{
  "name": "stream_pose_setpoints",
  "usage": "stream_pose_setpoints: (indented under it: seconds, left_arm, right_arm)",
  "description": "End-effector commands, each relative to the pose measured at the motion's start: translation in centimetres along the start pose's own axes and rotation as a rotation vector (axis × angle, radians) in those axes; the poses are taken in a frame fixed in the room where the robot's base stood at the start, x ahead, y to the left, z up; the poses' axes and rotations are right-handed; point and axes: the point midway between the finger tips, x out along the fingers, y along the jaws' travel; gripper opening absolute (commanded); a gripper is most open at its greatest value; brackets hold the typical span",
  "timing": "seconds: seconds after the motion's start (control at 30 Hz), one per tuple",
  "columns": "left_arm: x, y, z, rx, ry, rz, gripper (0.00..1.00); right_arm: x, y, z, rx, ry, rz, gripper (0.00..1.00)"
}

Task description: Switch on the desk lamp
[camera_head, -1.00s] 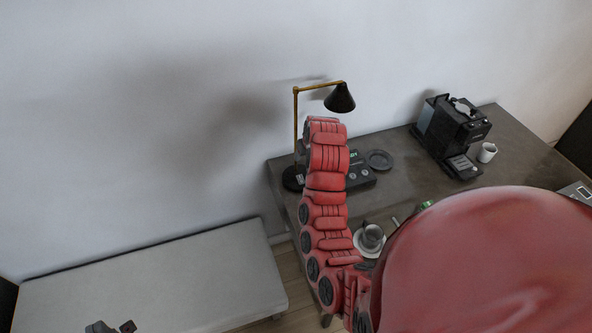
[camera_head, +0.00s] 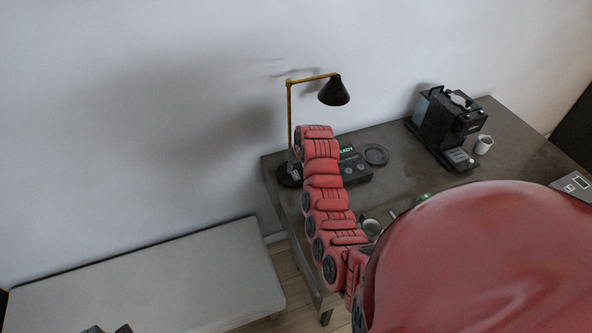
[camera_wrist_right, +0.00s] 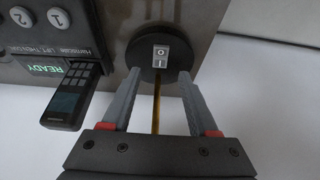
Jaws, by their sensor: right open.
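The desk lamp (camera_head: 334,91) has a black cone shade on a brass pole and stands at the desk's left back corner. No light shows from its shade. In the right wrist view its dark round base (camera_wrist_right: 145,59) carries a small rocker switch (camera_wrist_right: 161,56) marked O and I. My right gripper (camera_wrist_right: 160,77) is open and empty, its fingertips near the base on either side of the switch; contact cannot be told. The brass pole shows between the fingers. In the head view my red right arm hides part of the base. A dark tip, likely my left gripper (camera_head: 107,329), shows at the bottom left.
A black device (camera_head: 355,169) with a green READY display stands beside the lamp base; its handset (camera_wrist_right: 72,97) is close to my fingers. A plate (camera_head: 376,154), coffee machine (camera_head: 447,127) and white cup (camera_head: 484,144) are farther right. A grey bench (camera_head: 160,280) stands left.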

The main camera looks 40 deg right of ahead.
Motion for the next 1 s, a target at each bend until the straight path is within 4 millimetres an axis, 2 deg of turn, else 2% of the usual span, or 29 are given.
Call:
stream_pose_setpoints:
  seconds: [0.2, 0.43, 0.9, 1.0]
  left_arm:
    - [0.6, 0.0, -0.1, 0.0, 0.0, 0.0, 0.0]
    - [0.8, 0.0, -0.1, 0.0, 0.0, 0.0, 0.0]
    - [0.9, 0.0, -0.1, 0.0, 0.0, 0.0, 0.0]
    - [0.8, 0.0, -0.1, 0.0, 0.0, 0.0, 0.0]
  right_arm:
    - [2.7, 0.0, 0.1, -0.001, -0.004, -0.001, 0.6]
    - [4.4, 0.0, -0.1, -0.002, -0.001, 0.0, 0.6]
    - [5.1, 0.0, 0.0, 0.0, 0.001, 0.0, 0.6]
    - [5.1, 0.0, 0.0, 0.0, 0.001, 0.0, 0.42]
